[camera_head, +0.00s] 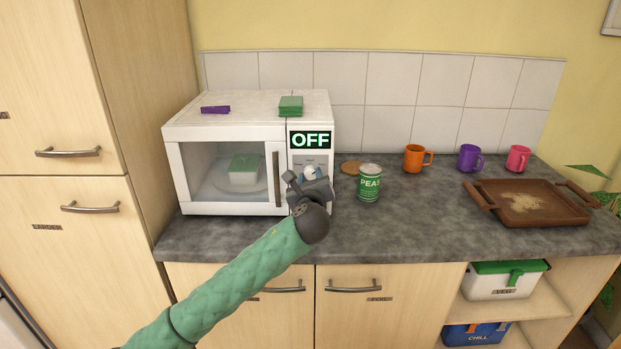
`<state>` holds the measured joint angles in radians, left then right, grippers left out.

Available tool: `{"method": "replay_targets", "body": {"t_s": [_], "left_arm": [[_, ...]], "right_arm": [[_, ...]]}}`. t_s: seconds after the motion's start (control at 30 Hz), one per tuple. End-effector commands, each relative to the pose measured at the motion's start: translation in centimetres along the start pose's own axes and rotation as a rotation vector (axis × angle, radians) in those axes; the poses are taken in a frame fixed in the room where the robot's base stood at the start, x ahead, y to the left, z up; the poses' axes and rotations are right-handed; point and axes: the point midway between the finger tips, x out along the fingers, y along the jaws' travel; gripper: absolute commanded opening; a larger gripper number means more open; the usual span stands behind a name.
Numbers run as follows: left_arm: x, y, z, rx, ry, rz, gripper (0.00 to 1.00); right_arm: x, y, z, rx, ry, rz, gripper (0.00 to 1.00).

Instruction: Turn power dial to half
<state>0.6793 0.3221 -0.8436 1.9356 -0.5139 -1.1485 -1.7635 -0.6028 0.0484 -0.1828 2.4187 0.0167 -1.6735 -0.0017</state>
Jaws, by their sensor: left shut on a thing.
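A white microwave (225,131) stands on the grey counter at the left, its door shut. Its display (310,140) reads OFF in green. A pale round power dial (310,171) shows on the control panel below the display. My left gripper (308,178) is at the panel, its jaws shut on the dial, and it hides much of the lower panel. The dial's pointer cannot be made out. Through the door window, a white container with a green lid (244,170) sits inside. My right gripper is not in view.
A purple block (215,109) and a green stack (291,106) lie on the microwave. A PEAS can (369,184) stands close right of my gripper. Orange (413,158), purple (469,158) and pink (517,158) mugs and a brown tray (528,216) are farther right. The counter's front middle is clear.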

Motion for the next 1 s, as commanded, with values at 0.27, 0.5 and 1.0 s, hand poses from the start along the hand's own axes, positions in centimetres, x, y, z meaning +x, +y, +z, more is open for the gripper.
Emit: {"method": "replay_targets", "body": {"t_s": [0.27, 0.5, 1.0], "left_arm": [[0.0, 0.0, 0.0, -0.226, 0.000, 0.002, 0.11], [0.0, 0.0, -0.1, -0.456, 0.002, 0.002, 0.11], [0.0, 0.1, -0.1, -0.834, -0.001, 0.002, 0.11]], "right_arm": [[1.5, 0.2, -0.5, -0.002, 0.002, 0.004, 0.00], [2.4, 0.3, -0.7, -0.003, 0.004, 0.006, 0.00], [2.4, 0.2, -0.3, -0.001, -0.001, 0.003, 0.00]]}}
